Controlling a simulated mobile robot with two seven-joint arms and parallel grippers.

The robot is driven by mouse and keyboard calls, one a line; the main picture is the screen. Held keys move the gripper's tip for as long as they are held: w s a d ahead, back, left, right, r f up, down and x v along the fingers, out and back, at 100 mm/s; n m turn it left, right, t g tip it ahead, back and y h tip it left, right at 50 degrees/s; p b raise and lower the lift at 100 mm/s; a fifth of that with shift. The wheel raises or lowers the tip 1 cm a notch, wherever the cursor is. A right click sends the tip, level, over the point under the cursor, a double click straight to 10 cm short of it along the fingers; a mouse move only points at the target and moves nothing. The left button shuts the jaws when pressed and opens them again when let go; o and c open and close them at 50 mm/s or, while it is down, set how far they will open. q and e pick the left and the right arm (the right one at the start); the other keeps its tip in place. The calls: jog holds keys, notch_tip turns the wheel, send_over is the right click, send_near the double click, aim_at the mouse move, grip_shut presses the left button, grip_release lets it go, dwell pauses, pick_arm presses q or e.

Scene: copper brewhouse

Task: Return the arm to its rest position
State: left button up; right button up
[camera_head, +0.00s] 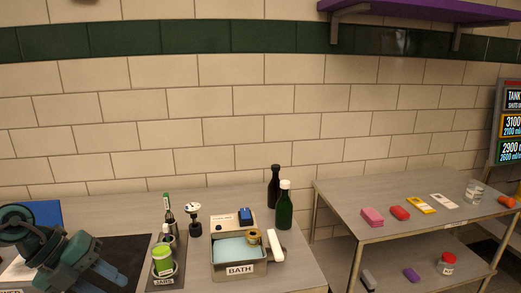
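My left arm comes in at the lower left, with dark teal rounded links over the left end of the steel table (215,200). Its end, which seems to be my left gripper (108,272), is low over a black mat (125,250), left of a dark holder with a green-lidded jar (163,260). The fingers are not clear enough to tell whether they are open, and I see nothing held. My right arm and gripper are not in view.
A tray labelled BATH (240,269) holds light blue contents, with a white-handled item at its right. Dark bottle (273,187) and green bottle (285,208) stand behind. A second table (400,190) carries pink, red and yellow items and a glass jar (473,191). A purple shelf (420,10) overhangs the upper right.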

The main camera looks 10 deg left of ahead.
pick_arm(q)
jog(key=s+d+f+n+t+y, duration=0.1)
jog(key=s+d+f+n+t, duration=0.15)
jog(key=f+n+t, duration=0.5)
jog(key=s+d+f+n+t, duration=0.2)
jog(key=d+f+n+t, duration=0.2)
jog(key=f+n, duration=0.55)
jog(key=s+d+f+n+g+y, duration=0.1)
jog(key=s+d+f+n+g, duration=0.1)
jog(key=d+n, duration=0.3)
jog(key=s+d+f+n+g+y, duration=0.1)
jog(key=s+d+f+n, duration=0.3)
jog(key=d, duration=0.4)
jog(key=shift+s+d+n+g+p, duration=0.25)
jog(key=shift+n+g+p, duration=0.1)
jog(key=shift+n+g, duration=0.15)
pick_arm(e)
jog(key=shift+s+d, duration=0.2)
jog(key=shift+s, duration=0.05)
pick_arm(q)
jog(key=shift+f, duration=0.1)
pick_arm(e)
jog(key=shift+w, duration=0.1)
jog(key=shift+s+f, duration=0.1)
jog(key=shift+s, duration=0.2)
